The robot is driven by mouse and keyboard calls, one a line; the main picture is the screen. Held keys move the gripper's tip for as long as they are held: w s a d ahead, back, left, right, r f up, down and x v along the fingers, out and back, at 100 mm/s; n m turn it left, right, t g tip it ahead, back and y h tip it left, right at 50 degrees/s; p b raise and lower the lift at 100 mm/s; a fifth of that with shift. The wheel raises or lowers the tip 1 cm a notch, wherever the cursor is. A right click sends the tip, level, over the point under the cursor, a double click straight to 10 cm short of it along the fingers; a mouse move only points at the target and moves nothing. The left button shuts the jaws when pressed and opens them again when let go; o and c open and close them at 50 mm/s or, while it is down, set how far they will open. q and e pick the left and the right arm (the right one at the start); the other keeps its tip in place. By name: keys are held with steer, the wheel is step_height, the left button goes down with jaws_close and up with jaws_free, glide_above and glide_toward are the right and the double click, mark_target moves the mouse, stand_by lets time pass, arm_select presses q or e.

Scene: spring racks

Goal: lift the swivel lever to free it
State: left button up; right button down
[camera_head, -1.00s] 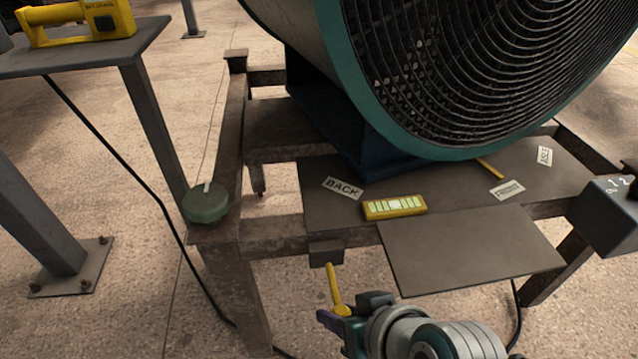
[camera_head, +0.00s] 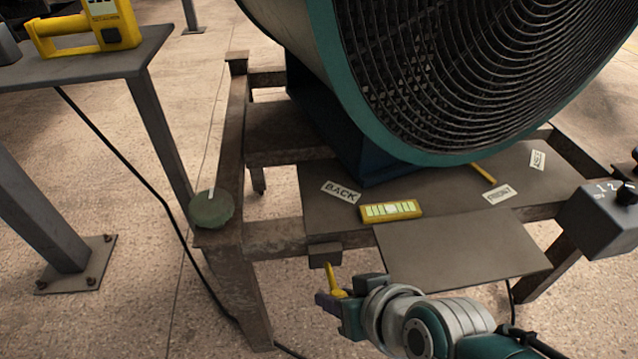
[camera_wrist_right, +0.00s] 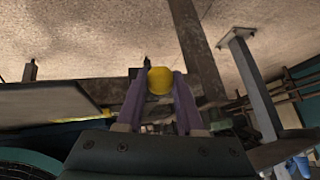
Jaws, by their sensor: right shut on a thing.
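The swivel lever (camera_head: 330,273) is a thin yellow bar hanging from a small dark block (camera_head: 325,255) on the front rail of the brown metal rack. My right gripper (camera_head: 336,302) is at the lower end of the lever, shut on it, and hides that end in the head view. In the right wrist view the lever's rounded yellow end (camera_wrist_right: 160,80) sits between the two purple fingers of my right gripper (camera_wrist_right: 160,98). My left gripper is not in view.
A large teal fan (camera_head: 420,90) stands on the rack. A yellow level (camera_head: 391,210), several labels and a grey plate (camera_head: 460,250) are right of the lever. A round green part (camera_head: 211,209) sits on the left corner. A dark control box (camera_head: 600,215) is at the right.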

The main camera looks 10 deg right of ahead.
steer(key=shift+w+r, duration=0.25)
steer(key=shift+w, duration=0.05)
steer(key=c, duration=0.9)
jaws_free()
steer(key=shift+c, duration=0.2)
steer(key=o, duration=0.3)
steer(key=shift+w+a, duration=0.1)
steer(key=shift+w, duration=0.05)
steer(key=shift+o, duration=0.5)
steer(key=shift+s+f, duration=0.15)
steer(key=shift+s, duration=0.05)
steer(key=p+v, duration=0.7)
steer(key=v, duration=0.3)
steer(key=shift+p, duration=0.35)
